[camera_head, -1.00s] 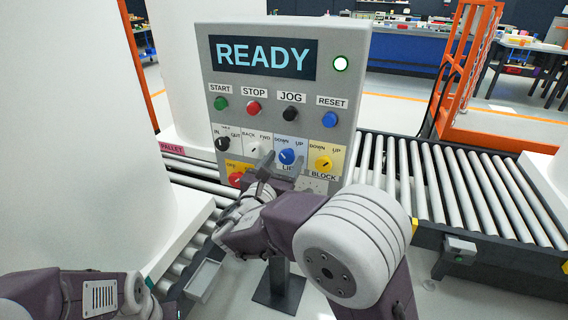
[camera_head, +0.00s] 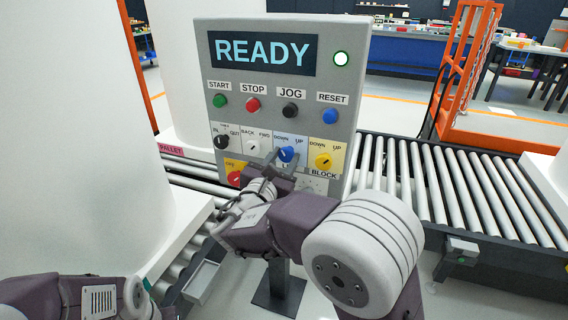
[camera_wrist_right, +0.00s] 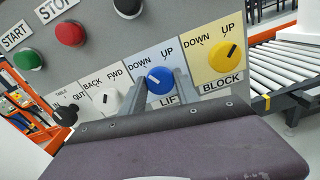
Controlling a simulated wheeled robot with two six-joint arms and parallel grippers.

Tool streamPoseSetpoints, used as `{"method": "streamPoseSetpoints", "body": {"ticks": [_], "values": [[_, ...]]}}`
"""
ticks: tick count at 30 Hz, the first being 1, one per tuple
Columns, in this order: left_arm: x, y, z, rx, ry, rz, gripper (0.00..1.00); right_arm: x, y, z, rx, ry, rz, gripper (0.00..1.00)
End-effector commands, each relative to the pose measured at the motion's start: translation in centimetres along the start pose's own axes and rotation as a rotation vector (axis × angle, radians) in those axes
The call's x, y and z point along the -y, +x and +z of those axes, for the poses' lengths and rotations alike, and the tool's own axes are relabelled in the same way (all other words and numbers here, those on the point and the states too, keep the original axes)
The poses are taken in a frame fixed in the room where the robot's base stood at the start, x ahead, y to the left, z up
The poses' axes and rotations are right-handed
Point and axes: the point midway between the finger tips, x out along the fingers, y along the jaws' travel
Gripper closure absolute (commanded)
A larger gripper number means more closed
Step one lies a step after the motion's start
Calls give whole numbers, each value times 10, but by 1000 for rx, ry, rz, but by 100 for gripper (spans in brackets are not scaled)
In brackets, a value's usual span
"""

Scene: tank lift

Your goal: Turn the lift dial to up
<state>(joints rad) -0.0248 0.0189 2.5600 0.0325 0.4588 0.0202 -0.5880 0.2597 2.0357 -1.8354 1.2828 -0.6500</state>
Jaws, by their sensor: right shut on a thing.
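The blue lift dial (camera_head: 287,154) is on the front of the grey control panel, on a light blue plate marked DOWN at left and UP at right. It also shows in the wrist view (camera_wrist_right: 160,80), with a small white mark on its left, DOWN side. My right gripper (camera_head: 286,160) is at the dial, one finger on each side, shut on it. In the wrist view the fingers (camera_wrist_right: 160,86) flank the dial and partly cover the LIFT label. My left arm shows at the bottom left; its gripper is out of view.
A yellow BLOCK dial (camera_head: 324,161) sits close to the right of the lift dial, a white BACK/FWD dial (camera_head: 253,147) to its left. Push buttons run above. Roller conveyors (camera_head: 440,185) pass on both sides of the panel.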

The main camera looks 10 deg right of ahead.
Motion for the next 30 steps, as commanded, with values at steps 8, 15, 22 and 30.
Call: {"method": "streamPoseSetpoints", "body": {"ticks": [8, 15, 22, 30], "values": [[1, 41, 4, 0, 0, 0, 64, 1, 0, -7, 0, 255, 1, 100], [1, 72, 8, 0, 0, 0, 64, 2, 0, -8, 1, 482, 1, 100], [2, 103, 11, 0, 0, 0, 64, 2, 0, -8, 0, 701, 1, 100], [3, 135, 14, 0, 0, 0, 64, 1, 0, -7, -1, 942, 1, 100]]}}
